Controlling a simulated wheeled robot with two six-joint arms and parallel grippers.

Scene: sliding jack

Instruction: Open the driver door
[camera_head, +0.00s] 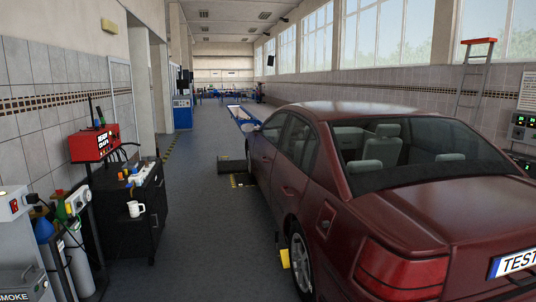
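A dark red sedan (296,180) stands on the right, seen from behind at its rear left. Its left side runs away from me along the aisle. The driver door (264,146) is the front door on that left side, seen at a steep angle, and it looks shut. The rear left door (291,167) is nearer to me and also looks shut. The driver door's handle is too small to make out clearly. Neither of my grippers shows in the head view.
The grey floor aisle (205,215) left of the car is clear. A black tool cart (130,225) with a white mug (136,209) stands at the left, with gas cylinders (78,262) nearer. A yellow wheel chock (285,258) is by the rear wheel. A dark low block (231,165) lies ahead.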

